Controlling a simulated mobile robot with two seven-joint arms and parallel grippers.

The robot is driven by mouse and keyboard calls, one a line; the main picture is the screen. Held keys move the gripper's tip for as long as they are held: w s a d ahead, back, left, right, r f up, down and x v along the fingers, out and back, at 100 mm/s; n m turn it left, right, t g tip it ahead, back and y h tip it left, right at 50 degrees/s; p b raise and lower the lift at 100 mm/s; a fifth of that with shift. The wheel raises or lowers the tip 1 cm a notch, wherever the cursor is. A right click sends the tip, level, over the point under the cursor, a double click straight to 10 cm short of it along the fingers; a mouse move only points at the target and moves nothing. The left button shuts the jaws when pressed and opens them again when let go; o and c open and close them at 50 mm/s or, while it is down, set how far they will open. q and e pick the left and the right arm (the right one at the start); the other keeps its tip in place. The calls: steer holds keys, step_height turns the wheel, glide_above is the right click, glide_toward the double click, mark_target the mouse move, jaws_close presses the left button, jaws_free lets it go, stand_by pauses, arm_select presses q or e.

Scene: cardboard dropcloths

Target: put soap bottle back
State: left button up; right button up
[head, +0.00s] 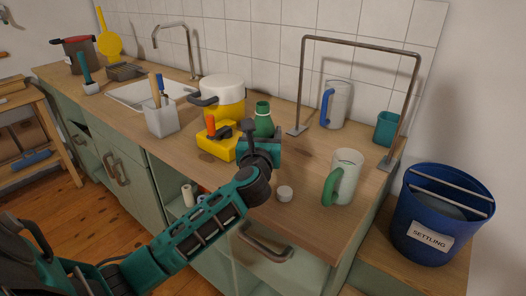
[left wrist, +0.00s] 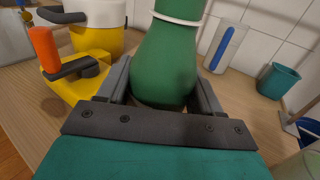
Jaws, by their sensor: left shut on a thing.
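The soap bottle is green with a narrow neck. In the head view the bottle (head: 263,115) stands upright on the wooden counter, behind my left gripper (head: 262,140), which hides its lower part. In the left wrist view the bottle (left wrist: 167,62) sits between the two fingers of my left gripper (left wrist: 163,92), which is shut on its lower body. A pale band circles its neck. I cannot tell whether its base touches the counter. My right gripper is not in view.
A yellow block with an orange handle (head: 217,143) stands close left of the bottle, with a yellow-and-white pot (head: 222,96) behind. A metal frame (head: 360,44), a clear mug (head: 335,104), a teal cup (head: 387,128) and a green-handled mug (head: 345,177) are to the right.

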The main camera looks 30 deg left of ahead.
arm_select(q)
step_height(320, 180, down, 4)
steer(key=shift+r+b, duration=0.25)
steer(key=shift+b, duration=0.35)
steer(key=shift+f, duration=0.45)
steer(key=o, duration=1.3)
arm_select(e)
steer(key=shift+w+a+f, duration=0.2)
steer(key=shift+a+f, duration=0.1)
